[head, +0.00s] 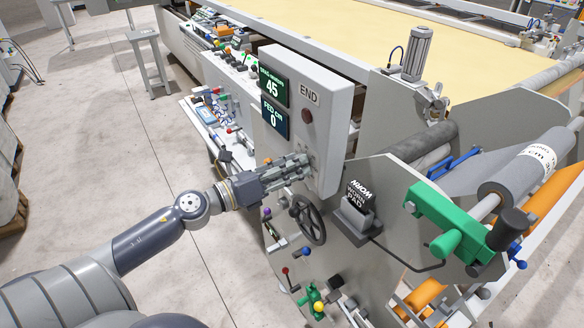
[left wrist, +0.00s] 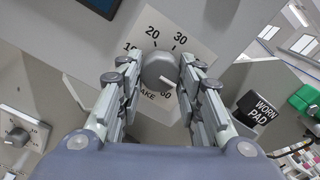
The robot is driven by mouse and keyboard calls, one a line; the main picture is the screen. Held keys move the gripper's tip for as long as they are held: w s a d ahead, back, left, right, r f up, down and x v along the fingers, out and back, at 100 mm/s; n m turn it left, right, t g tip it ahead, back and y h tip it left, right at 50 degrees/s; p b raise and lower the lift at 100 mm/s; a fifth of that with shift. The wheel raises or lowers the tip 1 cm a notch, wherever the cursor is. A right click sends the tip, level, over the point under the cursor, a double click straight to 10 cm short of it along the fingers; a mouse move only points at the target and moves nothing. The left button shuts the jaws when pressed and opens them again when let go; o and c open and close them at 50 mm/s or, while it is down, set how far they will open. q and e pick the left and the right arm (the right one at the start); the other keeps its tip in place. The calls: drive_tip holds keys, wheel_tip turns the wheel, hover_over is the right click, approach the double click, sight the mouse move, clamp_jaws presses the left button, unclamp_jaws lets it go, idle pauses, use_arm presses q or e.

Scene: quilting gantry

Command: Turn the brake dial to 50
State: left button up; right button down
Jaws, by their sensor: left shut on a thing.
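The brake dial is a round grey knob (left wrist: 160,70) on a pale scale plate (left wrist: 178,32) in the left wrist view. The numbers 20 and 30 show above it, and part of a 60 and the end of the brake label show below. A white mark on the knob points to the lower right. My left gripper (left wrist: 160,75) is shut on the knob, one finger on each side, hiding the side numbers. In the head view my left gripper (head: 308,160) reaches the cabinet front and hides the dial. My right gripper is not in view.
The control cabinet (head: 335,100) has a green display (head: 272,86) reading 45 and another (head: 275,118) reading 0. A handwheel (head: 307,220) and a worn pad block (head: 356,212) are close by. Another dial (left wrist: 17,137) shows at left in the wrist view.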

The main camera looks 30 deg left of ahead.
use_arm(q)
drive_tip(key=shift+f, duration=0.15)
drive_tip(key=o, duration=1.1)
drive_tip(key=shift+c, duration=0.2)
drive_tip(key=shift+s, duration=0.1)
drive_tip(key=v, duration=1.2)
